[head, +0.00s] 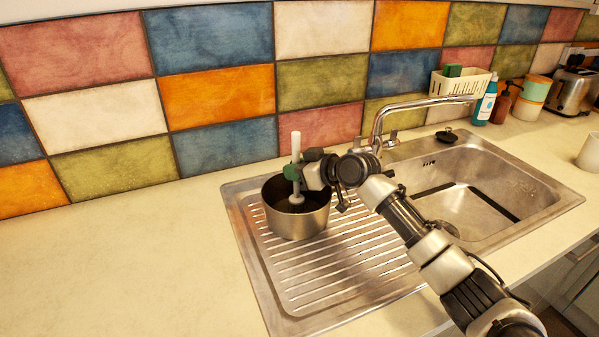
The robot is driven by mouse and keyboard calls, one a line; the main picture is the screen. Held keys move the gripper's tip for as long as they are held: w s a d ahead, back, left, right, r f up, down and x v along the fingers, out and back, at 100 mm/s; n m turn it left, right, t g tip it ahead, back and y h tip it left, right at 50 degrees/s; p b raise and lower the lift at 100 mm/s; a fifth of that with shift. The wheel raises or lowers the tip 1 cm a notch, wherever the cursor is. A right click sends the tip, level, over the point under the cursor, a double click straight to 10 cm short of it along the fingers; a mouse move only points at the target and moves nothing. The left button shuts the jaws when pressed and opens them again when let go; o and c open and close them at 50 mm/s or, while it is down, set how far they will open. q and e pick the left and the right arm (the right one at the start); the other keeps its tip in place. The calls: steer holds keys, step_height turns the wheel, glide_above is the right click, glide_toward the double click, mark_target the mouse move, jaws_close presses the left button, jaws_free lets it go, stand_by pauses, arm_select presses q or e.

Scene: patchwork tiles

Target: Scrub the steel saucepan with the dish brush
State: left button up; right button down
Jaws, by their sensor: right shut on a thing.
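The steel saucepan (297,222) stands upright on the ribbed drainer left of the sink basin. The dish brush (296,146) has a white handle and is held upright, with its lower end inside the saucepan. My right gripper (293,174) is shut on the dish brush just above the saucepan's rim, its arm reaching in from the lower right. Whether the bristles touch the pan's bottom is hidden by the pan wall. My left gripper is not in view.
A chrome tap (378,125) rises behind the drainer. The sink basin (470,195) lies to the right. A cream caddy (460,85), a blue soap bottle (486,102) and a toaster (570,92) stand at the back right. The counter (120,265) on the left is clear.

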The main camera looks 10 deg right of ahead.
steer(key=shift+s+a+p, duration=0.1)
steer(key=shift+a+p, duration=0.2)
steer(key=shift+a, duration=0.25)
steer(key=shift+s+d+f+p, duration=0.1)
steer(key=shift+s+d+p, duration=0.55)
steer(key=shift+s, duration=0.5)
steer(key=shift+d, duration=0.1)
step_height(320, 180, up, 16)
steer(key=p, duration=1.1)
steer(key=shift+f, duration=0.2)
stand_by(0.5)
